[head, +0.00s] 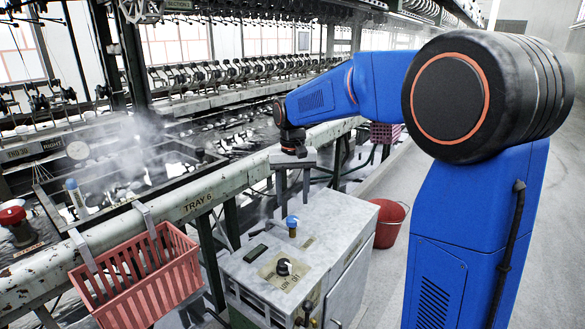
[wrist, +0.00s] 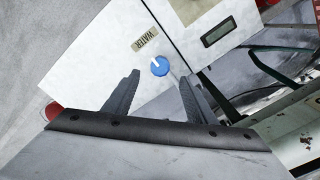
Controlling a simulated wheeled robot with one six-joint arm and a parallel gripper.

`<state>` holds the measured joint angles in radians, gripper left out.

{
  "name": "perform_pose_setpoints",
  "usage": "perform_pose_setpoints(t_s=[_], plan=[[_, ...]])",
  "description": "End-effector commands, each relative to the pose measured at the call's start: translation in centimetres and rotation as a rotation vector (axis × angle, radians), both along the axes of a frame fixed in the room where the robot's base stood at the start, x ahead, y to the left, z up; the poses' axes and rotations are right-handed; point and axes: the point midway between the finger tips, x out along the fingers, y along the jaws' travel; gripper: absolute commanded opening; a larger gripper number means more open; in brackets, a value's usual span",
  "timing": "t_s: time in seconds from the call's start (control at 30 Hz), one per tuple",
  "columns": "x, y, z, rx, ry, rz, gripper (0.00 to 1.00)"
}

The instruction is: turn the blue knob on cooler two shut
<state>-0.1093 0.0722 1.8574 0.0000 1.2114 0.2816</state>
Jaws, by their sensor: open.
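In the wrist view the blue knob (wrist: 159,67) has a white pointer mark and sits beside a "WATER" label (wrist: 145,40). My gripper (head: 293,200) points down above the knob, fingers apart. In the wrist view my gripper (wrist: 160,80) is open and empty, and the knob shows between and just beyond the fingertips. I see no contact with it. No "cooler two" marking is readable.
A black knob (head: 284,268) with an off/low plate is nearer on the cabinet top. A pink basket (head: 137,275) hangs on the "TRAY 6" rail (head: 190,205) at left. A red bucket (head: 390,223) stands behind the cabinet. A red knob (head: 13,214) is far left. Floor at right is clear.

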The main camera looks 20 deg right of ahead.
Motion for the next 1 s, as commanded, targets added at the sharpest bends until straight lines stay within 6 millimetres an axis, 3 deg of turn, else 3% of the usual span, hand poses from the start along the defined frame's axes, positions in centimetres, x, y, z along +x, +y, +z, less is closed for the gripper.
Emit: perform_pose_setpoints(t_s=[0.3,0.5,1.0], plan=[[0.1,0.0,6.4,0.0,-0.003,0.0,0.51],[0.0,0.0,9.1,0.001,-0.002,0.0,0.51],[0.0,0.0,10.2,0.0,0.0,0.0,0.51]])
